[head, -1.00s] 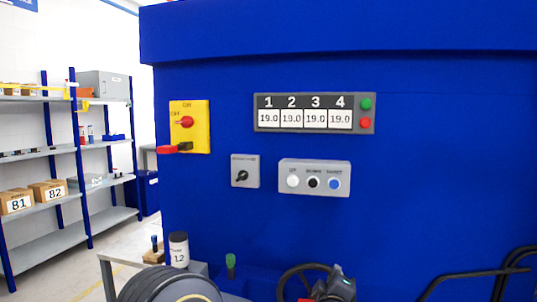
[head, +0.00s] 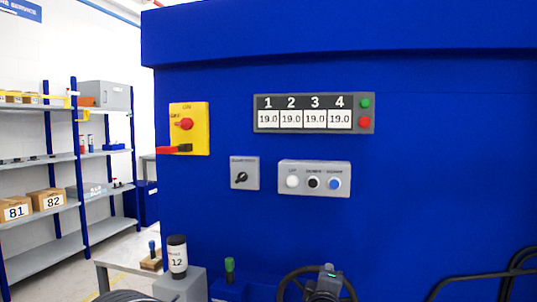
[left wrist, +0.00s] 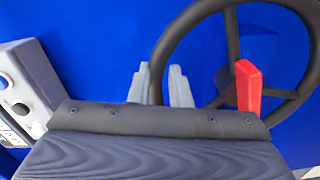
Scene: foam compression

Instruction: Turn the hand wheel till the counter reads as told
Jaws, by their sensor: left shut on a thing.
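The hand wheel (head: 290,275) is dark, at the bottom edge of the head view and partly hidden by my left arm. In the left wrist view the wheel (left wrist: 238,40) shows its rim, hub and spokes. My left gripper (left wrist: 158,82) is shut on the rim, which passes between its two grey fingers. A red handle (left wrist: 248,86) stands in front of the wheel near the hub. The counter (head: 314,114) on the blue panel shows 19.0 in each of the windows marked 1, 2, 3 and 4. My right gripper is not in view.
A yellow switch plate (head: 203,130) with a red knob, a small selector (head: 244,172) and a push-button box (head: 342,168) sit on the panel. Black hoses (head: 470,277) run at right.

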